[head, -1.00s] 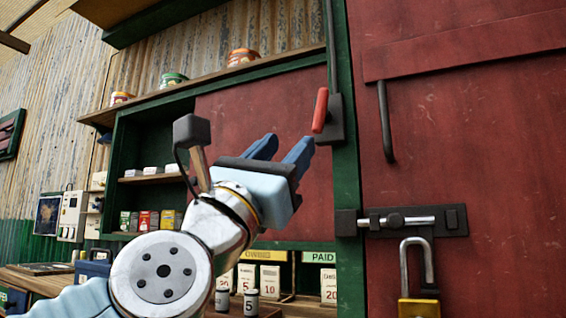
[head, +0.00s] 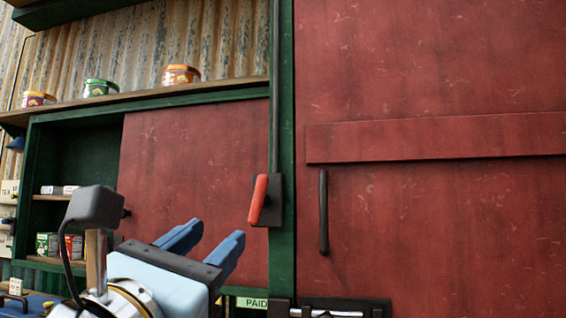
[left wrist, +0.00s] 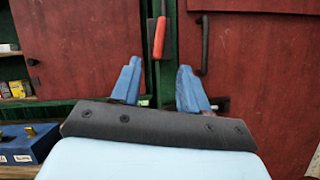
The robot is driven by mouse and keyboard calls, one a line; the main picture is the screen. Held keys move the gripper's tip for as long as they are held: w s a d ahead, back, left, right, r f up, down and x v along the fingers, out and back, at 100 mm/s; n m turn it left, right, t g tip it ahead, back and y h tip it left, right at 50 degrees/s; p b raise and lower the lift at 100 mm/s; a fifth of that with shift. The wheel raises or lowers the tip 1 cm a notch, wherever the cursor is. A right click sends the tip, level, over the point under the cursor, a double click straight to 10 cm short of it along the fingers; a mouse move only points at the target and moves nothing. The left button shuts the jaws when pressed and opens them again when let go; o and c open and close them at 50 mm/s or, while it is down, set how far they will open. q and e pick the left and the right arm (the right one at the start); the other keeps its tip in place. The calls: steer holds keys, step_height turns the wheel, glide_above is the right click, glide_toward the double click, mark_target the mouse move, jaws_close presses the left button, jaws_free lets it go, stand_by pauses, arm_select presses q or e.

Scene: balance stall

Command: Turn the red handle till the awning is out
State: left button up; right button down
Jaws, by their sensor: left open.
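The red handle (head: 258,200) hangs from a dark plate on the green post in the head view, with a dark rod running up from it. It also shows in the left wrist view (left wrist: 159,38), beyond and above the gap between my fingers. My left gripper (head: 207,247) is open and empty, below and left of the handle in the head view, apart from it. In the left wrist view its two blue fingers (left wrist: 160,85) are spread. The awning cannot be made out in these views. My right gripper is not in view.
A red door (head: 430,230) with a black pull handle (head: 323,212) and a bolt stands right of the post. A red panel (head: 190,170) and a shelf with several tins (head: 181,75) are to the left. A blue box (left wrist: 28,143) sits low left.

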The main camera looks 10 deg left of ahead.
mark_target(256, 201)
arm_select(q)
steer(key=p+x, duration=0.2)
steer(key=x, duration=1.1)
steer(key=shift+w+r, duration=0.1)
steer(key=shift+w, duration=0.3)
steer(key=shift+c, duration=0.3)
jaws_close()
steer(key=shift+m+h, duration=0.4)
